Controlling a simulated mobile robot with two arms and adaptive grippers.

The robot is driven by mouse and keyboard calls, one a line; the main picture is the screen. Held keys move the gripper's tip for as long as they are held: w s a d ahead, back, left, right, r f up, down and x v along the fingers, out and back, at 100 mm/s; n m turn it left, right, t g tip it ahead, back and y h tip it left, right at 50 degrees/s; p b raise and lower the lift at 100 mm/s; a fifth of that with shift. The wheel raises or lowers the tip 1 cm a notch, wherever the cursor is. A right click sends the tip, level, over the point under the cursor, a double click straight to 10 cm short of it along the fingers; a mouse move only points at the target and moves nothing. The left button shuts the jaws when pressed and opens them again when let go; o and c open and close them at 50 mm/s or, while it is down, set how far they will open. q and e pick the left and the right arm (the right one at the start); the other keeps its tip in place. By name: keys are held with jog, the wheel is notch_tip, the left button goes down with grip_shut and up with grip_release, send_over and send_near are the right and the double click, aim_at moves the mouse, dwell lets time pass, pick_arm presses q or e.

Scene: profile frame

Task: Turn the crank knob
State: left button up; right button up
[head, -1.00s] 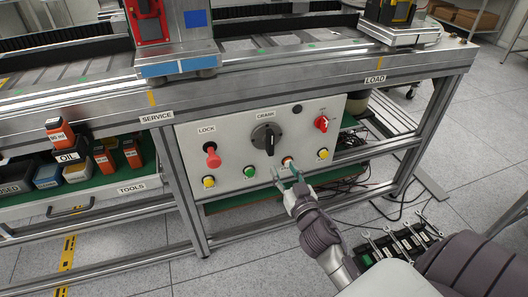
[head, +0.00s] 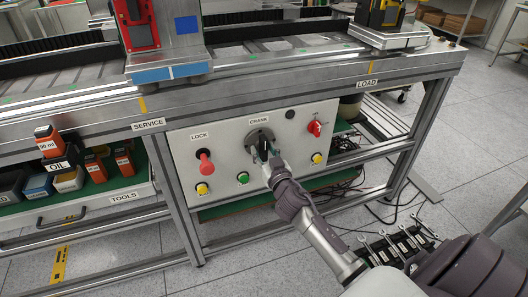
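The crank knob (head: 252,139) is a dark round dial with a black grip, under the CRANK label on the white control panel (head: 228,163). My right gripper (head: 265,154) is at the knob, in front of its lower right part. Its fingers overlap the black grip and hide part of it. I cannot tell whether they are closed on the grip or only around it. My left gripper is not in view.
A red LOCK knob (head: 205,163) is left of the crank and a red switch (head: 314,128) is to its right. Yellow and green buttons line the panel's lower edge. An open TOOLS drawer (head: 108,196) holds bottles and boxes at left. Wrenches (head: 398,244) lie in a rack at lower right.

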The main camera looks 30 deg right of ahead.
grip_shut()
